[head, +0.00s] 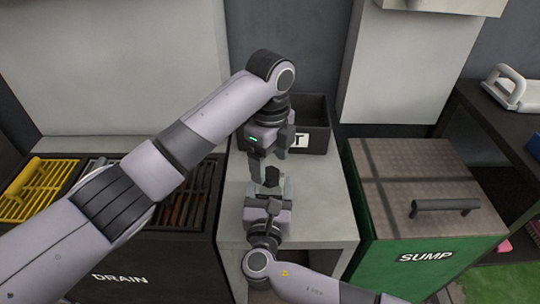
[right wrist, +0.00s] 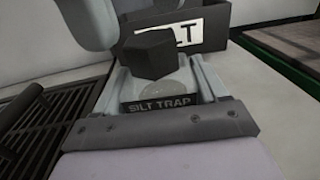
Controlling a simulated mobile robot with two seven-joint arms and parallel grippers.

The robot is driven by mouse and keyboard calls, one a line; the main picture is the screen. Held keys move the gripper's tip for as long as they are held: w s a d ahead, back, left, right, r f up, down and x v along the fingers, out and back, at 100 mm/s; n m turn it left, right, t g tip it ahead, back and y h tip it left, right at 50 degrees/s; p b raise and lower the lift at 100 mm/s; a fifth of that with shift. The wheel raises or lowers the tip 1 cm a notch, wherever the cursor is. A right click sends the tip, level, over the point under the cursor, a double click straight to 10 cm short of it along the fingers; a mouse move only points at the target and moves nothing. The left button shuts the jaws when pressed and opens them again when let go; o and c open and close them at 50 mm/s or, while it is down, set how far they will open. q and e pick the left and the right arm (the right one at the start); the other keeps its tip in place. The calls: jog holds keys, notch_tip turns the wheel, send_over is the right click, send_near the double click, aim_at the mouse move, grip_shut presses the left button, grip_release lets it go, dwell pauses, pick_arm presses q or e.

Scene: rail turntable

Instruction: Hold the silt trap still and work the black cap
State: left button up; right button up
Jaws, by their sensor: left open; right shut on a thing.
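The silt trap (right wrist: 160,106) is a small grey block with a dark label, standing on the pale stand (head: 325,205). The black cap (right wrist: 152,53) is a faceted dark knob on its top, and it also shows in the head view (head: 272,176). My right gripper (head: 268,188) is shut on the silt trap, with a finger on each side of it in the right wrist view. My left gripper (head: 263,167) is open just above and beside the cap. One left finger shows at the upper left of the right wrist view. I cannot tell if it touches the cap.
A dark bin with a SILT label (right wrist: 190,34) stands behind the trap. The drain with a yellow grate (head: 38,190) lies to the left. The green sump box (head: 425,215) with a handled lid stands to the right. The stand's right part is clear.

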aim_at(270, 173)
pick_arm(q)
jog(key=shift+f, duration=1.7)
jog(key=c, duration=1.3)
jog(key=n, duration=0.4)
jog(key=shift+n, duration=0.4)
jog(key=shift+c, duration=0.2)
jog(key=shift+n, duration=0.6)
jog(key=n, duration=0.3)
jog(key=shift+n, duration=1.5)
